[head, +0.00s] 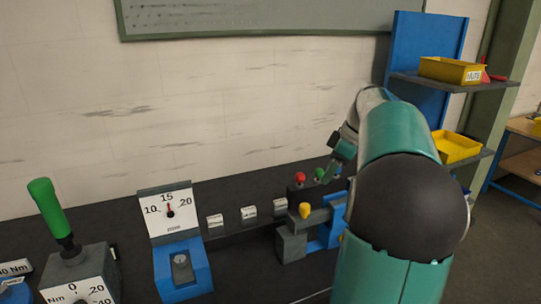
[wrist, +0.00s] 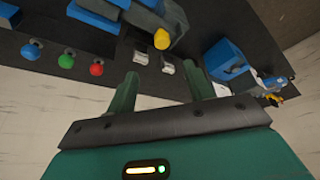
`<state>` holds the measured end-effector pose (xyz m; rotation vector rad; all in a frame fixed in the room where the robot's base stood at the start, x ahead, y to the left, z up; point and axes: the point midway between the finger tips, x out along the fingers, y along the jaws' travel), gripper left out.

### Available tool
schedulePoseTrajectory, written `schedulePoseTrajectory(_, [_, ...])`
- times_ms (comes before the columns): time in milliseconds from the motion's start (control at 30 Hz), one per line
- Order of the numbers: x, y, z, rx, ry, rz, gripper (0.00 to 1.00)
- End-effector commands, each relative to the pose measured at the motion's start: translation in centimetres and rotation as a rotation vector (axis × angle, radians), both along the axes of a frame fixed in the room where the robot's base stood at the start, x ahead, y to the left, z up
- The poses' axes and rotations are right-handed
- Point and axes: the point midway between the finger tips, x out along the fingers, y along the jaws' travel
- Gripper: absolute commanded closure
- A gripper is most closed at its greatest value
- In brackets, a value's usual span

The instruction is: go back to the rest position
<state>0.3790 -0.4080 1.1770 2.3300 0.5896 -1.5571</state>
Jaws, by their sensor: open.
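My gripper (head: 333,168) is at the end of my green arm, above the back of the dark bench near the coloured knobs in the head view. In the wrist view my gripper (wrist: 163,90) shows two green fingers spread wide apart. Nothing is held between them. The bench lies beyond the fingertips, with small white label blocks (wrist: 167,67) near the gap. A red knob (wrist: 97,69) and a green knob (wrist: 67,62) are left of the fingers. A yellow knob (wrist: 161,39) is farther out. My arm hides part of the bench's right side in the head view.
A blue gauge stand (head: 182,262) with a dial and a green-handled lever (head: 47,208) stand at the left. A blue-and-grey fixture (head: 292,244) sits beside my arm. A shelf (head: 455,81) with a yellow bin (head: 450,70) is at the right. A pale wall (head: 200,110) rises behind.

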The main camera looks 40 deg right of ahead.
Motion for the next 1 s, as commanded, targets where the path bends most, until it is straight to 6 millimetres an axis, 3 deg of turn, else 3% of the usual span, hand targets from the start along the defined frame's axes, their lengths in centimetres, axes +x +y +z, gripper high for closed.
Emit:
schedulePoseTrajectory(233, [0.2,0.3,0.0,-0.001,0.003,-0.001,0.48])
schedulePoseTrajectory(367, [1.3,3.5,0.4,-0.011,0.026,-0.02,0.48])
schedulePoseTrajectory(533, [2.9,12.3,0.9,-0.05,0.075,-0.1,0.48])
schedulePoseTrajectory(667, [2.6,19.3,0.8,-0.08,0.086,-0.179,0.48])
schedulePoseTrajectory(800, [1.0,26.0,0.1,-0.101,0.068,-0.264,0.48])
schedulePoseTrajectory(1000, [-2.9,33.7,-2.0,-0.089,0.006,-0.37,0.48])
